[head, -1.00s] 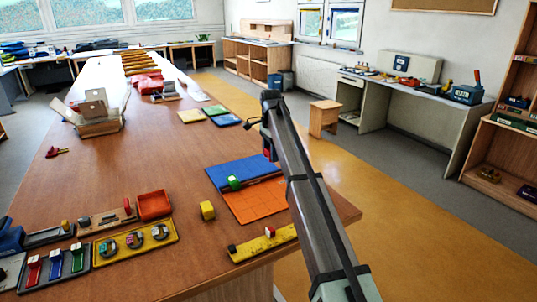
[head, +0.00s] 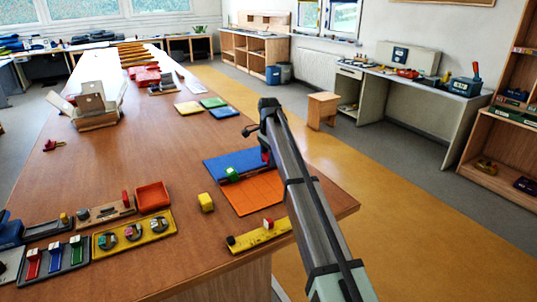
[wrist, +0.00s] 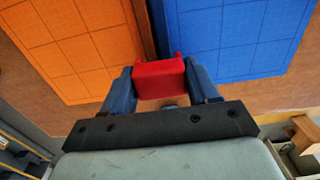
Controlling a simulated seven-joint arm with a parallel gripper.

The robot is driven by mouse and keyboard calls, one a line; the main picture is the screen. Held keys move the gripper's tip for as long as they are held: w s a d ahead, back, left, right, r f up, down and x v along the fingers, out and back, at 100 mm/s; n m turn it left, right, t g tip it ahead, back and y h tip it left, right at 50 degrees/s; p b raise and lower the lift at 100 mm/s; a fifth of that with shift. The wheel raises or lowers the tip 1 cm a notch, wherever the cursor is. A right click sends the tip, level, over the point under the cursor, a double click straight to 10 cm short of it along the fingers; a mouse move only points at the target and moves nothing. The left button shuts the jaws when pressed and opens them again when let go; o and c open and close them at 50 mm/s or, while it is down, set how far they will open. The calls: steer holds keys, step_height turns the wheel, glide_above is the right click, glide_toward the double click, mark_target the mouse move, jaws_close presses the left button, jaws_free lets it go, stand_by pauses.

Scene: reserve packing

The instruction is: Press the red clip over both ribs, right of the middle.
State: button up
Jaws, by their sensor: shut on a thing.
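My gripper (wrist: 161,88) is shut on the red clip (wrist: 160,78), its blue fingers on either side of it. In the head view the red clip (head: 265,155) shows small beneath my gripper, near the right end of the seam. The orange panel (wrist: 70,45) and the blue panel (wrist: 240,35) lie flat side by side. The dark ribs (wrist: 144,25) run along the seam between them and pass behind the clip. I cannot tell whether the clip touches the ribs. A green clip (head: 232,174) sits on the seam toward its left end.
A yellow block (head: 206,202) stands left of the orange panel (head: 255,195). A yellow strip with a red-and-white piece (head: 258,236) lies in front. A yellow tray (head: 134,235) lies further left. The table's right edge is close to the panels.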

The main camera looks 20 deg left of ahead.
steer(key=shift+f, duration=0.85)
stand_by(1.0)
steer(key=o, duration=1)
step_height(320, 180, up, 14)
steer(key=shift+f, duration=0.1)
